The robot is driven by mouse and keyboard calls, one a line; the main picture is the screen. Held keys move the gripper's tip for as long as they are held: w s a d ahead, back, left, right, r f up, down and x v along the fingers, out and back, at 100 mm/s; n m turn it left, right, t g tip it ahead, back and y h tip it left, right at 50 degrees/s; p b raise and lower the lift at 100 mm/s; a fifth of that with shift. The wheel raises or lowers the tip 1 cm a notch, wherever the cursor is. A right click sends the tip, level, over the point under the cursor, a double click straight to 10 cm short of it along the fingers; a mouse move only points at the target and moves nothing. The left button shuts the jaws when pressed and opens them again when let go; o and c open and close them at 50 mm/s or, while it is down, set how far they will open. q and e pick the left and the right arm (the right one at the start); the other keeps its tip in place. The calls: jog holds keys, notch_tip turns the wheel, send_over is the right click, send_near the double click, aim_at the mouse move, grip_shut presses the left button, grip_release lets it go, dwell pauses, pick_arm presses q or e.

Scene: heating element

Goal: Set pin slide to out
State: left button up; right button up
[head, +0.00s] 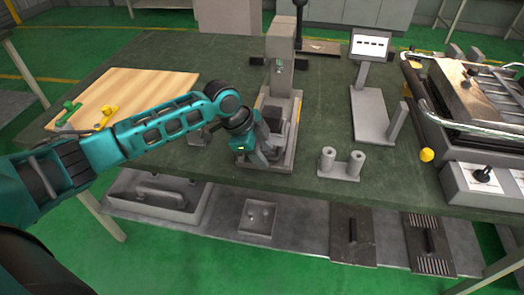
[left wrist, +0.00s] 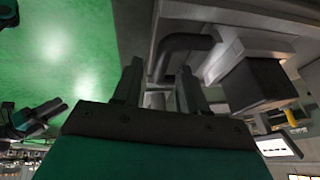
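A grey press-like fixture (head: 284,90) with a tall column stands on the green table in the head view. The pin slide cannot be told for sure; a dark bent handle (left wrist: 183,42) on the grey fixture in the left wrist view may be part of it. My left gripper (head: 262,158) is at the front left of the fixture's base. In the left wrist view its two fingers (left wrist: 160,85) are apart, and the handle's lower end lies in front of or between them. Contact cannot be told.
Two joined grey cylinders (head: 341,164) and a grey stand with a panel (head: 369,90) are to the right. A machine with a curved rail (head: 470,90) stands at far right. A wooden board (head: 130,88) lies at left. Grey parts fill the lower shelf (head: 300,235).

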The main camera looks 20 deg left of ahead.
pick_arm(q)
jog(key=shift+r, duration=0.1)
jog(key=p+v, duration=0.1)
jog(key=v, duration=1.1)
jog(key=shift+a+r, duration=0.15)
jog(key=shift+r, duration=0.15)
jog(key=shift+s, duration=0.15)
jog(key=s+d+f+n, duration=0.4)
jog(key=s+d+f, duration=0.6)
jog(key=s, duration=0.1)
jog(key=s+a+f+n+y, duration=0.2)
jog(key=s+a+n+y, duration=0.15)
jog(key=s+n, duration=0.7)
jog(key=w+d+f+m+t+h, duration=0.1)
jog(key=w+d+f+t, duration=0.1)
jog(key=w+f+t, duration=0.3)
notch_tip(320, 180, down, 4)
jog(key=t, duration=0.2)
jog(key=shift+w+f+t+h, duration=0.2)
jog(key=shift+w+t+h, duration=0.1)
jog(key=shift+w+h, duration=0.1)
